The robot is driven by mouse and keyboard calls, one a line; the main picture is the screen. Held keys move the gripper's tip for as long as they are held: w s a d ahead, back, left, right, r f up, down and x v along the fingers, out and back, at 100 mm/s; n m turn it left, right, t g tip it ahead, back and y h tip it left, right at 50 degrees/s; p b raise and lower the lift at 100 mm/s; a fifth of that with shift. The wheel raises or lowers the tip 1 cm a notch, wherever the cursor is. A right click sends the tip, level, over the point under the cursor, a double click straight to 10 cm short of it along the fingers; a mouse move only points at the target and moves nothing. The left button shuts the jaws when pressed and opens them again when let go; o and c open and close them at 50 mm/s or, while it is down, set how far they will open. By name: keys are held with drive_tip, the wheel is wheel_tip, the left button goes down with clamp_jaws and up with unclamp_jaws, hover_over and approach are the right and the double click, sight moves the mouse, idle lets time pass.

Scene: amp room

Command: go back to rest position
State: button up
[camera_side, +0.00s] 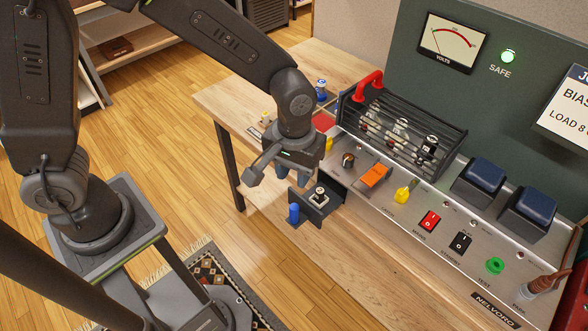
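My gripper (290,177) hangs at the end of my arm, over the front edge of the wooden bench (240,95), pointing down. Its fingers are small and partly hidden under the wrist, so their opening cannot be told. No object clearly shows between them. Just below and to the right is a dark bracket (333,196) with a small silver and black part (319,196). My gripper appears close to these; contact cannot be told.
The green lamp (508,56) labelled SAFE is lit.

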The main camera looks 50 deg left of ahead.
drive_tip(key=s+a+r+m+t, duration=0.1)
drive_tip(key=s+a+r+t, duration=0.1)
drive_tip(key=s+a+r, duration=0.4)
drive_tip(key=s+a+r+m+t, duration=0.2)
drive_tip(key=s+a+r+t, duration=0.1)
drive_tip(key=s+a+r, duration=0.3)
wheel_tip(320, 180, up, 5)
drive_tip(key=shift+a+f+m+t, duration=0.15)
drive_tip(key=shift+a+m+t, duration=0.15)
drive_tip(key=shift+a, duration=0.8)
